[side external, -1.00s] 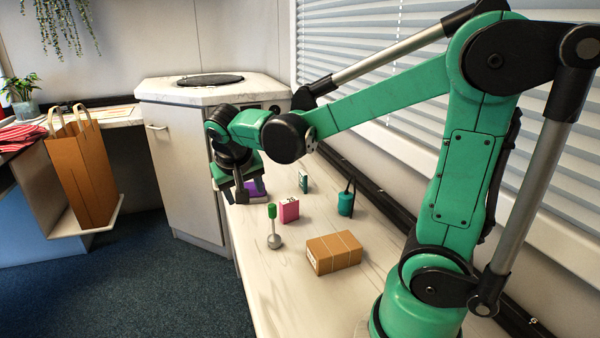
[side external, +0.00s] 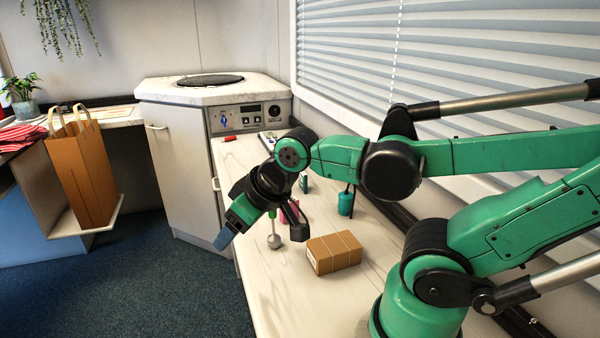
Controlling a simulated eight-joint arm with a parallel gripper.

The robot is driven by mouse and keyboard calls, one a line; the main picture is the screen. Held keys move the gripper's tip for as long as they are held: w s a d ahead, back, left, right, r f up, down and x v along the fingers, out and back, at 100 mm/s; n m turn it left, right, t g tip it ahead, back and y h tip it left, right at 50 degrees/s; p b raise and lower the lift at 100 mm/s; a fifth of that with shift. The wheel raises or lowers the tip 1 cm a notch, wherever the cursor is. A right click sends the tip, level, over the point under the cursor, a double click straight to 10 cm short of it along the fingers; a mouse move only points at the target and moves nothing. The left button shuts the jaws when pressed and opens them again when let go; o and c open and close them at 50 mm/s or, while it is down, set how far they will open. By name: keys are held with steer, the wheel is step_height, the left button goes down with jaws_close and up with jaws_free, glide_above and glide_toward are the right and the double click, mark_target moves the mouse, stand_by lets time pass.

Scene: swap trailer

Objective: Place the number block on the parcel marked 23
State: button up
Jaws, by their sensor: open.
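A brown parcel (side external: 333,253) lies on the white counter, to the right of my gripper; no number on it can be read from here. A pink block (side external: 289,212) is mostly hidden behind my wrist, and a small teal block (side external: 304,183) stands farther back. I cannot tell which is the number block. My gripper (side external: 224,238) is tilted down and left, over the counter's front edge. It is open and nothing shows in it, though its fingers are seen edge-on.
A metal ball with a green handle (side external: 273,240) stands between my gripper and the parcel. A teal canister (side external: 345,203) stands near the wall. A red item (side external: 230,139) lies at the counter's far end. The counter (side external: 272,292) is clear in front of the parcel.

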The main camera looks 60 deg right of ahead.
steer(key=w+d+m+g+h, duration=0.3)
steer(key=d+m, duration=0.2)
steer(key=m+g+h, duration=0.6)
steer(key=m+g, duration=0.1)
steer(key=m, duration=0.5)
glide_toward(289, 200)
steer(key=f+m+g, duration=0.1)
steer(key=m, duration=0.1)
steer(key=d+f+m+g, duration=0.1)
steer(key=m, duration=0.1)
steer(key=w+d+f+m+h, duration=0.1)
steer(key=m, duration=0.1)
steer(key=shift+d+f+g, duration=0.2)
steer(key=shift+f+g, duration=0.15)
steer(key=shift+g, duration=0.05)
steer(key=shift+s+d+f+m+g, duration=0.3)
steer(key=shift+f+m+g, duration=0.25)
steer(key=shift+m, duration=0.25)
steer(key=shift+s+d+f, duration=0.15)
steer(key=shift+d, duration=0.05)
steer(key=x, duration=0.5)
